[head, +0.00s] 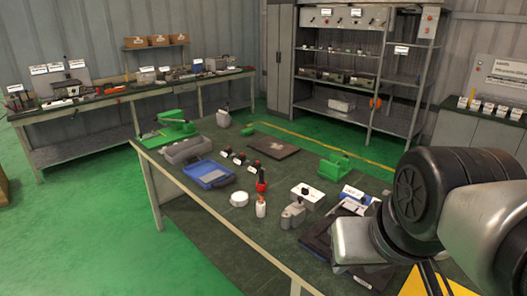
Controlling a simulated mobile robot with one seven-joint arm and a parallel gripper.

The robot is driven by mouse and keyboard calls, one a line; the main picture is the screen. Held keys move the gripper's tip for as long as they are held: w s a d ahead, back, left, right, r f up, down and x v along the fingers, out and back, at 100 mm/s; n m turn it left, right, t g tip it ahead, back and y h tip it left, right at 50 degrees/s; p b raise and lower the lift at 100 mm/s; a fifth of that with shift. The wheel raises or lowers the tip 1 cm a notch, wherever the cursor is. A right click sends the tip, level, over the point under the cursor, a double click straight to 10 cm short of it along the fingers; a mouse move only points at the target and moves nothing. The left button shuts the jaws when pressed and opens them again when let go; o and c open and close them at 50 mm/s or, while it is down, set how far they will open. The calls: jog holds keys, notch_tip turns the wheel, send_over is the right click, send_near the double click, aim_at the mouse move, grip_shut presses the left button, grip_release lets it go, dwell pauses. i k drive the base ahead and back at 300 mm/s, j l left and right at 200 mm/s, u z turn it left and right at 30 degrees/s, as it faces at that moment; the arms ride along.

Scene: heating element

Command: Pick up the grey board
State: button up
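A dark flat board (273,146) lies on the green-topped workbench (205,226) in the middle of the head view. It is the flattest board-like thing there, though its grey looks nearly black. A second dark flat piece (318,236) lies at the near right of the bench, partly covered by my arm and by small items. I cannot tell for certain which one is the grey board. My arm fills the right side, over the near right part of the bench, well apart from the middle board. My gripper's fingers cannot be made out.
A metal shelf (345,116) and another bench (120,96) stand behind.

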aim_at(208, 179)
jog(key=i+j+z, duration=0.15)
jog(key=z, duration=0.15)
jog(key=i+j+z, duration=0.1)
jog(key=j+z, duration=0.2)
jog(key=i+j+z, duration=0.1)
jog(key=j+z, duration=0.6)
jog(key=j, duration=0.75)
jog(key=i+j, duration=0.1)
jog(key=j, duration=1.15)
jog(key=i+j+z, duration=0.1)
jog(key=j, duration=1.15)
